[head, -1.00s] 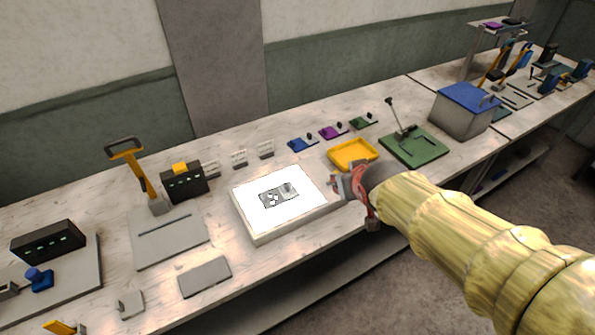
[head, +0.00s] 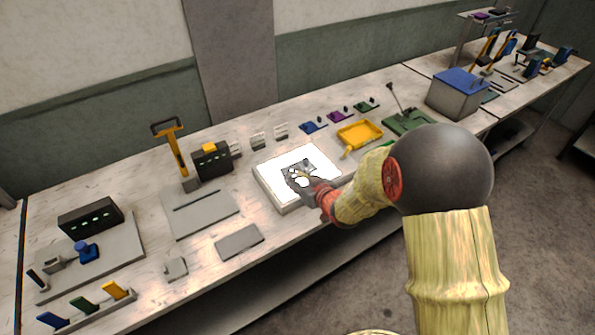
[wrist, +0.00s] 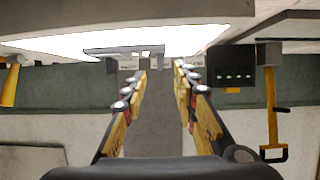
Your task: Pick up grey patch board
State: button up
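The grey patch board (head: 301,165) lies on the glowing white top of a light box (head: 268,185) in the head view. It is a small flat plate with pale openings, partly covered by my gripper. In the wrist view the board (wrist: 110,50) shows edge-on as a thin dark grey strip against the glow, just past the fingertips. My gripper (head: 299,182) is low over the light box, at the near side of the board. In the wrist view the gripper (wrist: 162,72) has its two fingers apart with nothing seen between them. Whether a fingertip touches the board cannot be told.
A yellow tray (head: 359,135) and a green base with a lever (head: 408,122) stand right of the light box. Left are a dark box (head: 212,161), a yellow-handled lever (head: 172,146) and a flat grey plate (head: 239,241). Bare bench lies in front.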

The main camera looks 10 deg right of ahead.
aim_at(287, 170)
jog(key=b+x, duration=0.1)
jog(key=x, duration=0.3)
jog(key=shift+w+a, duration=0.15)
jog(key=shift+w, duration=0.15)
jog(key=shift+c, duration=0.4)
grip_shut()
